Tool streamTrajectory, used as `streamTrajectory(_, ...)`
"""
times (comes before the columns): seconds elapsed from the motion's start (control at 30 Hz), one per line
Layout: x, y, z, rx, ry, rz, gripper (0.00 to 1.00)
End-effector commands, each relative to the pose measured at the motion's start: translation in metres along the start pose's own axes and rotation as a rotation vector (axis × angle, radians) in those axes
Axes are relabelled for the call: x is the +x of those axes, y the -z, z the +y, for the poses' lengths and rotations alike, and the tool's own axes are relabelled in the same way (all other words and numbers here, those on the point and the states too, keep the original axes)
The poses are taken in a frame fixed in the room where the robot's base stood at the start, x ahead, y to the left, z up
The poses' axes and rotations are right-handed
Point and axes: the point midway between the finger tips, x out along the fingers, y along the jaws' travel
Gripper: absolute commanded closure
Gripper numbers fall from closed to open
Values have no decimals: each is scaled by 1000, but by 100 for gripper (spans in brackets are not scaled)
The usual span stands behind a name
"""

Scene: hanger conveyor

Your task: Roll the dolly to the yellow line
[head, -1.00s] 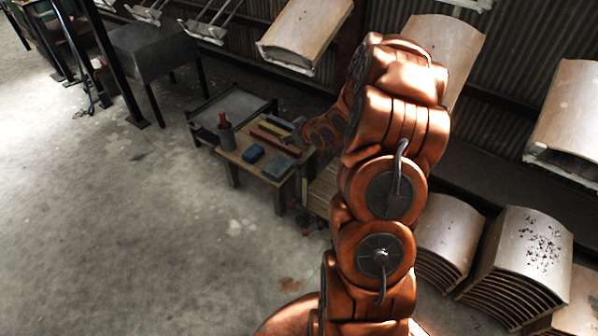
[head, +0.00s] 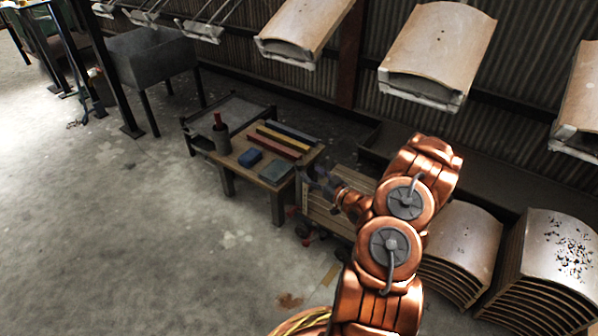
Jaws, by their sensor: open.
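The dolly (head: 328,217) is a low platform of wooden slats with dark and red wheels, on the floor at the right end of the workbench. My arm hides its right part. My gripper (head: 313,178) is small and dark in the view, open, near the dolly's left end and the bench's right edge. I cannot tell whether it touches the dolly. I see nothing held in it.
The wooden workbench (head: 229,167) carries a blue block, a grey-blue slab, coloured bars and a dark cup with a red thing. A grey-topped table (head: 240,108) stands behind it. Stacked curved panels (head: 464,240) stand at right. Hanging panels (head: 437,50) line the back. Floor at left is clear.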

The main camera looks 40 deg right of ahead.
Motion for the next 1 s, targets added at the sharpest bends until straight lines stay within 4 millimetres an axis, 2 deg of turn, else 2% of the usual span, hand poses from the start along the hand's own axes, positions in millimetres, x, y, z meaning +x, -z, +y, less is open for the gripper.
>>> streamTrajectory(0.03, -2, -5, 1, 5, -2, 9, 43)
streamTrajectory(0.23, 3, -6, 1, 6, -1, 22, 43)
streamTrajectory(0.7, 56, -6, 0, 5, 0, 19, 43)
streamTrajectory(1.0, 73, -4, 1, 7, -2, 19, 43)
